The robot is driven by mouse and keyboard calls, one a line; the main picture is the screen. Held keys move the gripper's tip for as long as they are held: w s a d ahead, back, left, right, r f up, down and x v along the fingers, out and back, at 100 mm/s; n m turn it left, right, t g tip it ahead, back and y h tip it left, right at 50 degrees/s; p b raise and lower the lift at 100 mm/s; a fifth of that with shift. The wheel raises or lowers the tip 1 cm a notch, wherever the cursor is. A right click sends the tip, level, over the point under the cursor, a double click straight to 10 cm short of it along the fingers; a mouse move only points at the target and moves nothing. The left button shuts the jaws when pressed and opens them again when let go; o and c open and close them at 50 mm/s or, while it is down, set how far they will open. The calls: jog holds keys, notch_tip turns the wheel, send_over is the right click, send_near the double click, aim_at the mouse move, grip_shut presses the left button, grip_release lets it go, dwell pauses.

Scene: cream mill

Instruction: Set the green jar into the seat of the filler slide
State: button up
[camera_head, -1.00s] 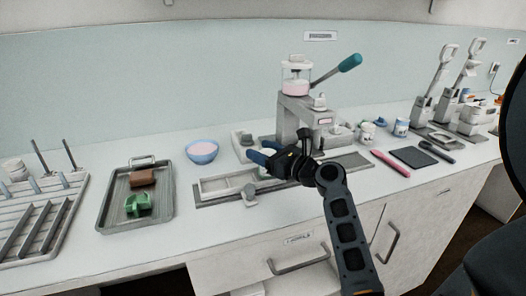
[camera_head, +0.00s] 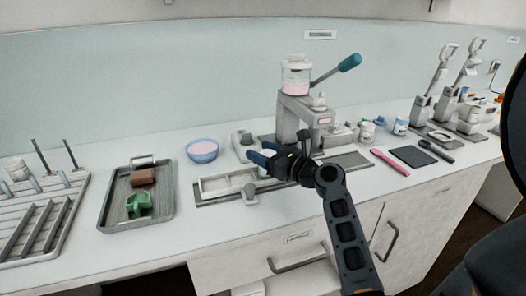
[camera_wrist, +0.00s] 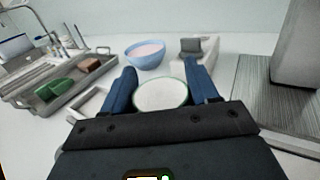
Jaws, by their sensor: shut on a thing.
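My gripper (camera_head: 264,153) is over the front of the counter, before the filler press (camera_head: 292,120). In the wrist view its two blue fingers (camera_wrist: 160,88) are closed on the sides of a round jar with a pale top and a thin greenish rim, the green jar (camera_wrist: 160,95). In the head view the jar is hidden or too small to make out. The filler slide (camera_head: 228,183), a pale frame on a long grey rail, lies below and left of the gripper. Its seat cannot be made out clearly.
A blue bowl of pink cream (camera_head: 202,151) stands behind left. A grey tray (camera_head: 112,208) holds a green block (camera_head: 138,205) and a brown block (camera_head: 143,177). A rack (camera_head: 40,220) is far left. Small jars, a pink tool (camera_head: 390,162) and a dark mat (camera_head: 414,156) lie right.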

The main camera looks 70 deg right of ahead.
jog(key=shift+f, duration=0.1)
jog(key=o, duration=1.1)
notch_tip(320, 180, up, 6)
jog(key=p, duration=0.6)
dwell(0.5)
